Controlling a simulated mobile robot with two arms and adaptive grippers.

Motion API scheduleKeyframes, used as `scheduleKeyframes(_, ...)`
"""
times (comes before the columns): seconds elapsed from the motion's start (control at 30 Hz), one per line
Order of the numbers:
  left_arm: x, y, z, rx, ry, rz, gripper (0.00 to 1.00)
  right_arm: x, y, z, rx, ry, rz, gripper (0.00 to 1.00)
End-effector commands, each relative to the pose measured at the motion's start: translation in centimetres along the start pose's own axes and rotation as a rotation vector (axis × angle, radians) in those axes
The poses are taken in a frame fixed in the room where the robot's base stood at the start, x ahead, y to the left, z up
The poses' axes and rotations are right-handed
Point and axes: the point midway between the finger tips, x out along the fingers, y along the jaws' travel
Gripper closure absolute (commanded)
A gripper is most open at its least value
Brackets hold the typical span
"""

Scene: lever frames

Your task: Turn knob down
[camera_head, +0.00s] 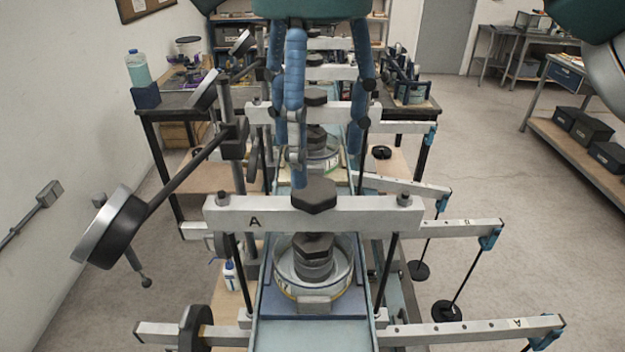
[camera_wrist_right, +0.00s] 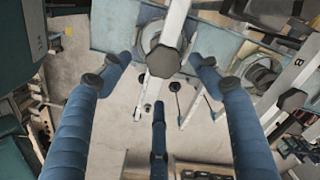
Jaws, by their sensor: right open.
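A black hexagonal knob (camera_head: 314,195) sits on top of the pale crossbar marked A (camera_head: 340,214) of the nearest lever frame, in the middle of the head view. Below the bar, a dark stack stands in a round dish (camera_head: 330,276). My right gripper (camera_head: 317,150) hangs from the top of the head view, its blue fingers spread and empty. One fingertip overlaps the knob's upper edge in the picture. In the right wrist view, a hexagonal knob (camera_wrist_right: 163,61) shows between the open fingertips, with no clear contact. My left gripper is not in view.
More lever frames stand in a row behind; another knob (camera_wrist_right: 292,99) shows at the right in the wrist view. A round weight (camera_head: 110,228) on a slanted rod juts out at the left. Lever arms (camera_head: 460,228) reach right.

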Motion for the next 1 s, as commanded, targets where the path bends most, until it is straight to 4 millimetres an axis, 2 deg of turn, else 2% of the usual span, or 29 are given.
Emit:
scheduleKeyframes(0.03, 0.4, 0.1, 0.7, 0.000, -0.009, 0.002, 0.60, 1.3, 0.1, 0.0, -0.002, -0.004, 0.003, 0.37)
scheduleKeyframes(0.13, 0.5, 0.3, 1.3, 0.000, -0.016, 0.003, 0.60, 3.0, 0.0, -0.1, 0.000, -0.004, 0.002, 0.37)
scheduleKeyframes(0.23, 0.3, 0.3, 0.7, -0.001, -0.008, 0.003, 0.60, 4.2, 0.0, -0.1, 0.001, -0.002, 0.001, 0.37)
scheduleKeyframes(0.3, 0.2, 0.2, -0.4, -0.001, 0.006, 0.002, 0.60, 4.9, 0.0, -0.1, 0.002, -0.001, 0.001, 0.37)
scheduleKeyframes(0.4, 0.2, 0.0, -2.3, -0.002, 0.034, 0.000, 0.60, 5.5, 0.0, -0.1, 0.002, -0.002, -0.001, 0.37)
scheduleKeyframes(0.5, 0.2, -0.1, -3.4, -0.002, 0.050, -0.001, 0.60, 5.7, 0.0, 0.0, 0.002, -0.002, -0.001, 0.37)
scheduleKeyframes(0.7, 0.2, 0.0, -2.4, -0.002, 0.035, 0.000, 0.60, 5.7, 0.0, -0.1, 0.002, -0.001, -0.001, 0.37)
scheduleKeyframes(0.77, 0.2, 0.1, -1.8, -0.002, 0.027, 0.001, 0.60, 5.7, 0.0, -0.1, 0.002, -0.001, -0.001, 0.47)
scheduleKeyframes(0.93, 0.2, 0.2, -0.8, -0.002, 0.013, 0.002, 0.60, 5.7, 0.0, -0.1, 0.003, -0.001, -0.002, 0.81)
scheduleKeyframes(1.0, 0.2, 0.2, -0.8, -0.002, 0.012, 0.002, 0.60, 5.7, 0.0, -0.1, 0.003, -0.001, -0.002, 0.82)
